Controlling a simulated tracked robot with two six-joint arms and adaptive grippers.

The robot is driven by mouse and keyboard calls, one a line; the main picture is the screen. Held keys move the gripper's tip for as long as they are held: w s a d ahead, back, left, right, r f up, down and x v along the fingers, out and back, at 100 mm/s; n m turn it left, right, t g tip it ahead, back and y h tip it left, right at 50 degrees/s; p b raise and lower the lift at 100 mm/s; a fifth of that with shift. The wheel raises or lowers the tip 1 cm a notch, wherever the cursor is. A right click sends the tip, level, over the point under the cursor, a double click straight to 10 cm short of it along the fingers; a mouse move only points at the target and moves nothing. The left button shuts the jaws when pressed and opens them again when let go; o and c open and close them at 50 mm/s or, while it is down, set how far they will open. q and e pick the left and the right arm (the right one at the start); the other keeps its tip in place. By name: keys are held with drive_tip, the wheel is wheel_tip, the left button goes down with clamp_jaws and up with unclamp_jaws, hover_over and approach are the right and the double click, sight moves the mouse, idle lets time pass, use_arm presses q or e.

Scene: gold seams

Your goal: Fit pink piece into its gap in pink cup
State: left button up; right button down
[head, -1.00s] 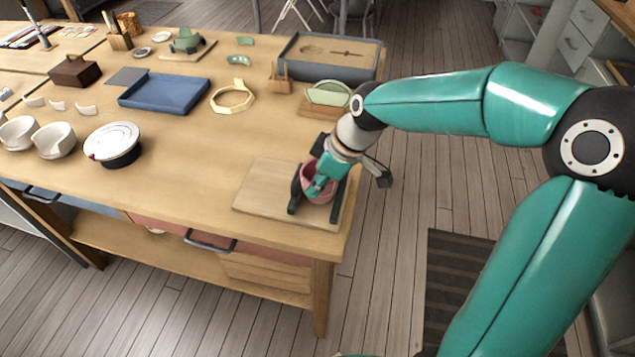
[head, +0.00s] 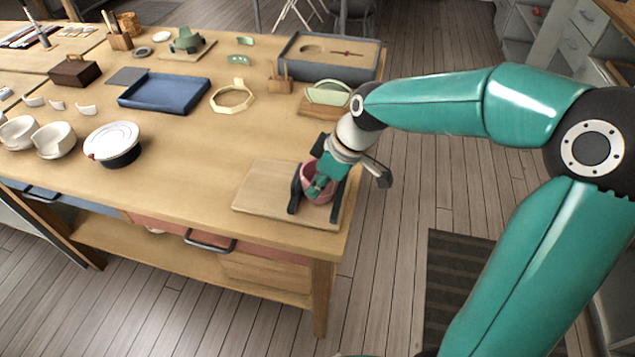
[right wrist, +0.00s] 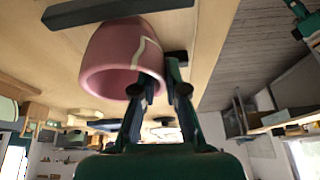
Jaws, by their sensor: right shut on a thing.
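The pink cup (head: 307,188) stands between two dark bars on a wooden board (head: 262,190) at the table's near right corner. My right gripper (head: 319,186) is down at the cup and partly covers it. In the right wrist view the cup (right wrist: 105,62) shows its open mouth and a pale jagged seam down its wall. The right gripper (right wrist: 147,92) is shut on the pink piece (right wrist: 152,62), the wall part right of the seam. The piece appears to sit in the gap, touching the cup; its far edge is hidden. My left gripper is not in view.
The dark bars (head: 294,190) flank the cup closely. A green piece on a stand (head: 328,93), a cream octagonal ring (head: 232,96), a blue tray (head: 163,92) and a white-topped round container (head: 112,143) stand farther off.

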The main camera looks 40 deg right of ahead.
drive_tip(key=c, duration=1.1)
unclamp_jaws()
drive_tip(key=shift+c, duration=0.2)
drive_tip(key=shift+o, duration=0.3)
drive_tip(key=o, duration=0.4)
drive_tip(key=shift+r, duration=0.15)
drive_tip(key=shift+r+p, duration=2.15)
drive_tip(key=shift+r, duration=0.75)
